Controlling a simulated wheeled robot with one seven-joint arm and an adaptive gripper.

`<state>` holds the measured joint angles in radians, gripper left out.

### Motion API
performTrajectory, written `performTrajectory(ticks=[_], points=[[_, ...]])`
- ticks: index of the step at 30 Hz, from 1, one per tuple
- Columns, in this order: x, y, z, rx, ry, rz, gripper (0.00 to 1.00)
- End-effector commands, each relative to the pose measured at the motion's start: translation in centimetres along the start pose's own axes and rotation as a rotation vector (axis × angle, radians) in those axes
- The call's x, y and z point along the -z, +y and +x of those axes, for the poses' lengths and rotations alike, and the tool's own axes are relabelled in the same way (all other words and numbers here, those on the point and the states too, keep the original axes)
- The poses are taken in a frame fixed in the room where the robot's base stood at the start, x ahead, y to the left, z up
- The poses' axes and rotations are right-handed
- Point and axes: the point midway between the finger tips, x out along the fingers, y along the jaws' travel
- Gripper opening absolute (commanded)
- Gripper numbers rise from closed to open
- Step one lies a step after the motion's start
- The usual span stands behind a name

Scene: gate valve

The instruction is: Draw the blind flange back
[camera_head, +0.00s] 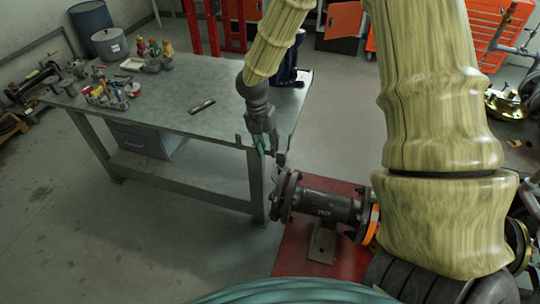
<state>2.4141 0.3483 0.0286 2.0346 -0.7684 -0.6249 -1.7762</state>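The blind flange (284,194) is a dark round bolted plate at the left end of a short horizontal pipe (325,204). The pipe stands on a small bracket over a red base plate. I cannot tell whether there is a gap between the blind flange and the pipe's own flange. My gripper (268,154) points down just above and left of the flange's upper edge. Its fingers are small and dark here. The view does not show whether they touch the flange or hold anything.
A steel workbench (180,100) stands left of the pipe, its near right corner close to my gripper. A dark tool (202,106) and several small parts lie on it. An orange ring (373,224) is at the pipe's right end. Floor at lower left is free.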

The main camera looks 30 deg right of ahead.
Motion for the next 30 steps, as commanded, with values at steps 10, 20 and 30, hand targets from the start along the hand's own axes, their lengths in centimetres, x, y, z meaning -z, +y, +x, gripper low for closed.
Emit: performTrajectory(ticks=[10,20,30], points=[[-0.1,0.0,-2.6,0.0,-0.001,0.0,0.28],[-0.1,0.0,-2.7,0.001,0.0,0.0,0.28],[0.0,0.0,-2.7,0.001,0.0,0.0,0.28]])
